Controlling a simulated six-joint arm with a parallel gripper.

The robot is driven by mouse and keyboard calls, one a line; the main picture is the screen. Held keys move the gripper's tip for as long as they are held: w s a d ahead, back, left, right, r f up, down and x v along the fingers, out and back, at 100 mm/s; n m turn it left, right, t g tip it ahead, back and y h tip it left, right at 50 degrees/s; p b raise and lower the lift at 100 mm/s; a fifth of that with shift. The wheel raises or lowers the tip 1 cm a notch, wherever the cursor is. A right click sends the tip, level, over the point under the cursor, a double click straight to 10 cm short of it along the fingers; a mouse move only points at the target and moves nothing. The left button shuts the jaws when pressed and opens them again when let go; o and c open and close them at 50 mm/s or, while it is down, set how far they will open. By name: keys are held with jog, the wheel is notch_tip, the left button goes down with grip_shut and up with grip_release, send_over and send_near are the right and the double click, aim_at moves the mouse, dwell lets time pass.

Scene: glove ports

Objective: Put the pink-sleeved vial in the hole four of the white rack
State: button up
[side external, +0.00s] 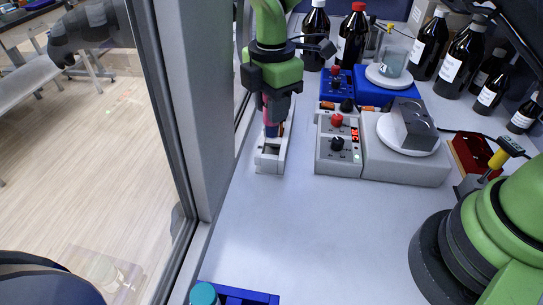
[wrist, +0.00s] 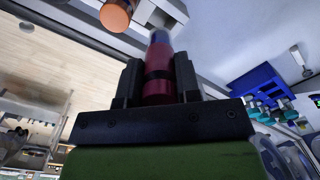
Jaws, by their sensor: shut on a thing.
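The pink-sleeved vial (side external: 266,112) is upright between the jaws of my gripper (side external: 271,99), with its dark blue lower end pointing down. In the wrist view the vial (wrist: 159,72) shows dark pink with a black band, gripped by both fingers. The white rack (side external: 270,169) is directly below, near the window frame. The vial's lower end is over or at the rack's top; I cannot tell whether it has entered a hole. An empty opening shows at the rack's near end. An orange-capped vial (wrist: 116,14) stands in the rack beside the held vial.
A white instrument with knobs (side external: 338,155) and a scale-like device (side external: 405,160) stand right of the rack. A blue rack (side external: 250,296) with a teal-capped vial (side external: 204,294) is at the front. Brown bottles (side external: 352,38) line the back. The bench middle is clear.

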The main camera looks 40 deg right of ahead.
aim_at(271, 138)
notch_tip(271, 138, down, 7)
jog(key=shift+f, duration=0.2)
jog(key=shift+f, duration=0.15)
jog(key=o, duration=0.9)
notch_tip(271, 138, up, 13)
jog(key=shift+f, duration=0.2)
